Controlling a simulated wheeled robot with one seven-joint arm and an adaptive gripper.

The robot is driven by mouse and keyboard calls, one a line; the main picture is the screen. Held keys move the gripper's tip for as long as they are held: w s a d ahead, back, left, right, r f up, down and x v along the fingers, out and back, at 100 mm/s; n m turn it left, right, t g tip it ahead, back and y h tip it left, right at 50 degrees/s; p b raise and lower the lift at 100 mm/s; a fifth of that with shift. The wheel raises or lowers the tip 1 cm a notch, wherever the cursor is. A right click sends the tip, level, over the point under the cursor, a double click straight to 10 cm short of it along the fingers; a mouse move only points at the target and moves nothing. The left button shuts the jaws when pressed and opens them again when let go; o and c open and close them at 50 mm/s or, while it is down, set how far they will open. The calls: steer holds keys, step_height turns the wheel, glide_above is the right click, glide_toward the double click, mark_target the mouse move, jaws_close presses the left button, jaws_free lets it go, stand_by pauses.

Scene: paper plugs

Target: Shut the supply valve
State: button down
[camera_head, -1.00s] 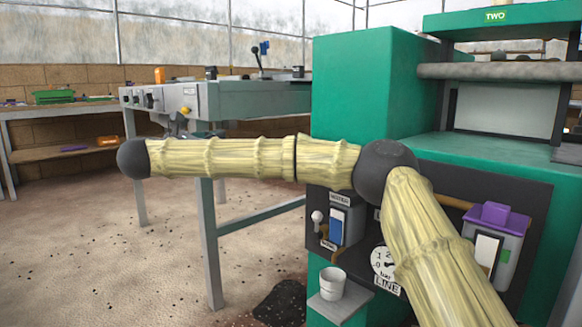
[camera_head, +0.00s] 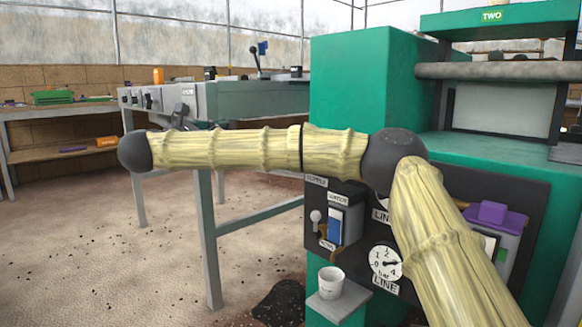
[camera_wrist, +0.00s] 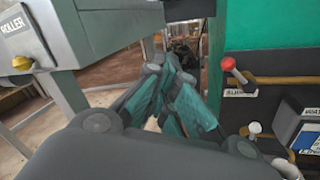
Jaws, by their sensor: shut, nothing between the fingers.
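The wrist view shows a lever with a red knob (camera_wrist: 228,64) on a brown horizontal pipe (camera_wrist: 290,80). Its short stem slants up and left, and the small label below it is too blurred to read. In the head view a small label (camera_head: 316,181), seemingly SUPPLY, shows just below my arm; no red knob shows there, and my arm covers that part of the panel. My gripper (camera_wrist: 172,75) is shut and empty, left of the red knob and apart from it. In the head view part of it shows as grey (camera_head: 180,115) above my forearm.
A lever with a white knob (camera_head: 315,215) stands beside a blue-fronted box (camera_head: 335,225). A dial gauge (camera_head: 386,263) labelled LINE and a white cup (camera_head: 330,282) on a shelf are nearby. The grey bench (camera_head: 250,100) and its ROLLER box (camera_wrist: 30,40) stand left of my gripper.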

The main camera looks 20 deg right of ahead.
steer(key=shift+s+d+r+m, duration=0.1)
steer(key=shift+s+r+m, duration=0.1)
steer(key=shift+r+m, duration=0.15)
steer(key=shift+s+d+r+m+h, duration=0.2)
steer(key=shift+s+d+r+m, duration=0.05)
steer(key=shift+s+r+m, duration=0.3)
steer(key=shift+s+d+r+m+h, duration=0.2)
steer(key=shift+s+d+r+m, duration=0.05)
steer(key=shift+s+r+m, duration=0.3)
steer(key=shift+s+d+r+m+h, duration=0.25)
steer(key=shift+s+r+m, duration=0.2)
steer(key=shift+r+m, duration=0.15)
steer(key=c, duration=1.1)
jaws_free()
steer(key=shift+a, duration=0.1)
steer(key=shift+s+a, duration=0.45)
steer(key=shift+a, duration=0.4)
steer(key=shift+s+a, duration=0.4)
steer(key=shift+a, duration=0.45)
